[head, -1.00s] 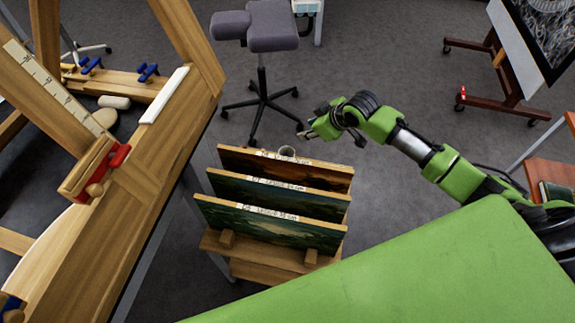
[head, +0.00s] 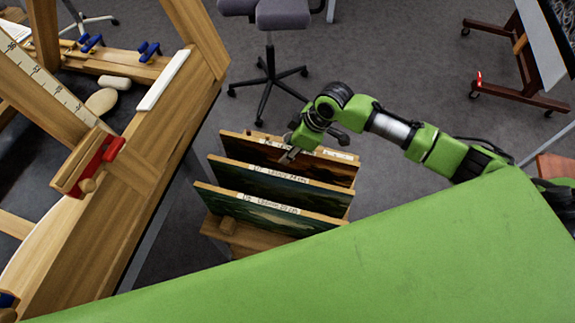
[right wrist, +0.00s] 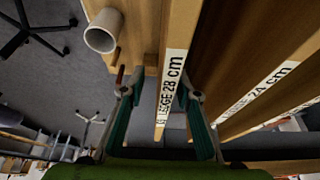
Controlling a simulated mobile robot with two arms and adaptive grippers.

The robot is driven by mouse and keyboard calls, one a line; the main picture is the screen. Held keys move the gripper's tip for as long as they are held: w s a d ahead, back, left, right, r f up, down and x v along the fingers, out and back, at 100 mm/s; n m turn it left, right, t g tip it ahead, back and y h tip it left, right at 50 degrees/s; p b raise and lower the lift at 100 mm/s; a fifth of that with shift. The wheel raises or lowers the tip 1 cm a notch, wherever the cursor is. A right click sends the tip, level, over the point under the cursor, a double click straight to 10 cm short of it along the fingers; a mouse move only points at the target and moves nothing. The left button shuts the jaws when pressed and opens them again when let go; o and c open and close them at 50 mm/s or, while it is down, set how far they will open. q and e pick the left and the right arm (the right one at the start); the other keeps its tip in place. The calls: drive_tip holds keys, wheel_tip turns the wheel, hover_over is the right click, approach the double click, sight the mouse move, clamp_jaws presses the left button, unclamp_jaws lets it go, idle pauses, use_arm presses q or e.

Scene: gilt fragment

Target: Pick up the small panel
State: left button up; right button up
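Three painted panels stand upright, one behind another, in a wooden rack (head: 235,232): a back panel with an orange-brown painting (head: 241,148), a dark green middle panel (head: 238,176) and a front landscape panel (head: 235,205). Each has a label on its top edge. My right gripper (head: 288,155) is over the back panel's top edge. In the right wrist view its open fingers (right wrist: 162,115) straddle the edge of a panel labelled 28 cm (right wrist: 178,45), with gaps on both sides. A neighbouring panel (right wrist: 285,68) is at the right. Which panel is smallest is unclear. My left gripper is not in view.

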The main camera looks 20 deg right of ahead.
sight(287, 167)
drive_tip(key=x, duration=0.2)
drive_tip(key=p+x, duration=0.1)
drive_tip(key=x, duration=0.2)
drive_tip(key=shift+s+a, duration=0.2)
drive_tip(key=shift+s, duration=0.05)
drive_tip(key=shift+c, duration=0.4)
clamp_jaws()
drive_tip(key=shift+r, duration=0.1)
drive_tip(key=shift+w+r, duration=0.1)
drive_tip(key=shift+r, duration=0.05)
